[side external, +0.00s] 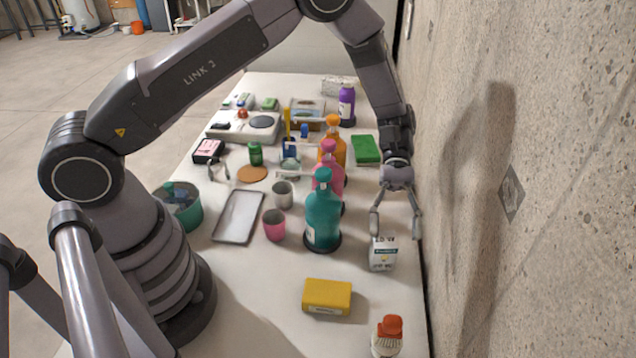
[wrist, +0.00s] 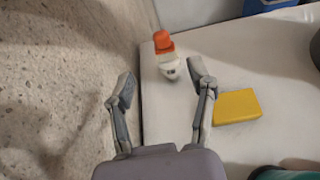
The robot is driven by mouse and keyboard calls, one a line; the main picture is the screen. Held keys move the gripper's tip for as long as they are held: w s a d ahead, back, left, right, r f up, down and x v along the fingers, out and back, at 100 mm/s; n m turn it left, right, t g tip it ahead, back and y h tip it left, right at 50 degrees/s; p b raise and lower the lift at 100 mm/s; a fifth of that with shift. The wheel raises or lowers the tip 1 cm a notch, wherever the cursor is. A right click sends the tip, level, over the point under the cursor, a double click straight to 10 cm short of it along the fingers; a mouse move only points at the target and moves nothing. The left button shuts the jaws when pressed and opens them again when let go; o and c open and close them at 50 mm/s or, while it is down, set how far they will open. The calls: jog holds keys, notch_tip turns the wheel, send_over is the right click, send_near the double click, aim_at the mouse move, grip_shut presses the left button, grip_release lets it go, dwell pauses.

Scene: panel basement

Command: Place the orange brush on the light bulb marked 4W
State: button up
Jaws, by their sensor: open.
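The orange brush (side external: 389,329) is at the front right of the table, with an orange top above a pale, ridged lower part. In the wrist view, the orange top (wrist: 163,42) shows beyond my fingertips, above a white part with a small dark mark. I cannot tell whether that white part all belongs to the brush. A white carton (side external: 383,256) with dark print and a blue band is just below my gripper; I cannot read 4W on it. No light bulb is clearly identifiable. My gripper (side external: 396,236) is open and empty, also in the wrist view (wrist: 160,82).
A yellow block (side external: 327,297) lies left of the brush. A teal bottle (side external: 322,220) stands left of my gripper, with pink and orange bottles behind it. The concrete wall (side external: 510,230) is close on the right. The table front has bare space.

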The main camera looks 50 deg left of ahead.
jog(key=s+a+r+m+t+y, duration=0.25)
jog(key=a+r, duration=0.35)
jog(key=r, duration=0.3)
jog(key=s+a+r+m+t+y, duration=0.2)
jog(key=s+a+r+m+t, duration=0.15)
jog(key=a+r, duration=0.4)
jog(key=s+a+r+m+t+y, duration=0.1)
jog(key=s+a+r+t+y, duration=0.1)
jog(key=s+a+r+t, duration=0.1)
jog(key=s+a+r+m+t+y, duration=0.2)
jog(key=s+a+t, duration=0.4)
jog(key=s, duration=0.3)
notch_tip(320, 180, up, 2)
jog(key=shift+s+a+r+y, duration=0.1)
jog(key=shift+s+a+y, duration=0.2)
jog(key=shift+a+y, duration=0.15)
